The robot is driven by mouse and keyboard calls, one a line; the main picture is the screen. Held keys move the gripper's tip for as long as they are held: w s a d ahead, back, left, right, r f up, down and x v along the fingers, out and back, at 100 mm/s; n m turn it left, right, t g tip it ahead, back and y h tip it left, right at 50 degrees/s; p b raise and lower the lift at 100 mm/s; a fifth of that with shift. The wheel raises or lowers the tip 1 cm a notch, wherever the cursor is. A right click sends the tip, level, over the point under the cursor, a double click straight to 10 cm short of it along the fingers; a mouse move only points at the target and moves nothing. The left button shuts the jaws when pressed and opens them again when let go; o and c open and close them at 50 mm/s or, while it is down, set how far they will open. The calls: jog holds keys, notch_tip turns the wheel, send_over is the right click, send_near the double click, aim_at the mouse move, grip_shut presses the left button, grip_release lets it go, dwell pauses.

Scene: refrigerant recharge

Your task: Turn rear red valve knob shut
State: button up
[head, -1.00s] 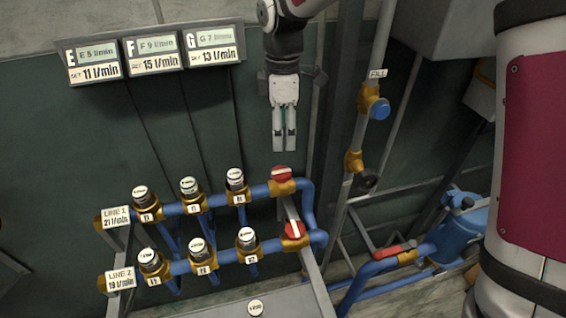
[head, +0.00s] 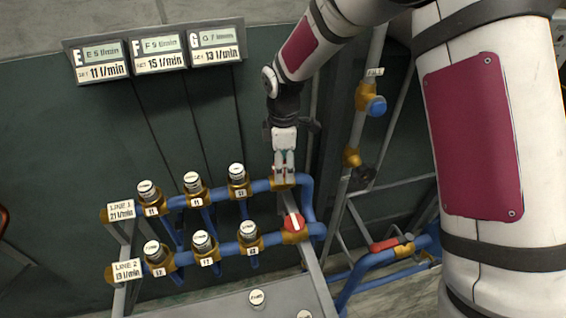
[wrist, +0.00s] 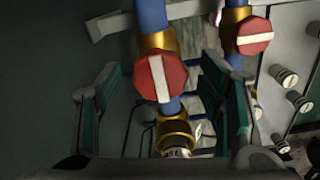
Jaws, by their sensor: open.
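The rear red valve knob (wrist: 162,78) has a white stripe that runs along its blue pipe. In the wrist view it sits between the two open fingers of my gripper (wrist: 160,85), with a gap on each side. In the head view my gripper (head: 284,178) points down over the rear line's right end and hides most of this knob. The front red knob (head: 294,222) is on the nearer line, and its stripe lies across the pipe. It also shows at the upper right of the wrist view (wrist: 254,36).
LINE 1 (head: 120,211) and LINE 2 (head: 126,271) each carry several capped brass valves to the left. A vertical pipe with a blue knob (head: 376,106) stands right of my gripper. A red lever (head: 385,244) sits lower right. Displays (head: 158,52) hang on the wall.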

jog(key=c, duration=1.1)
jog(key=shift+c, duration=0.2)
jog(key=m, duration=0.4)
jog(key=shift+m+b, duration=0.3)
jog(key=m, duration=0.4)
jog(key=shift+s+a+m, duration=0.1)
jog(key=shift+s+m, duration=0.05)
jog(key=shift+m, duration=0.15)
jog(key=m, duration=0.4)
jog(key=shift+m, duration=0.3)
jog(key=shift+a+m+p, duration=0.1)
jog(key=shift+m+p, duration=0.2)
jog(key=shift+m, duration=1.8)
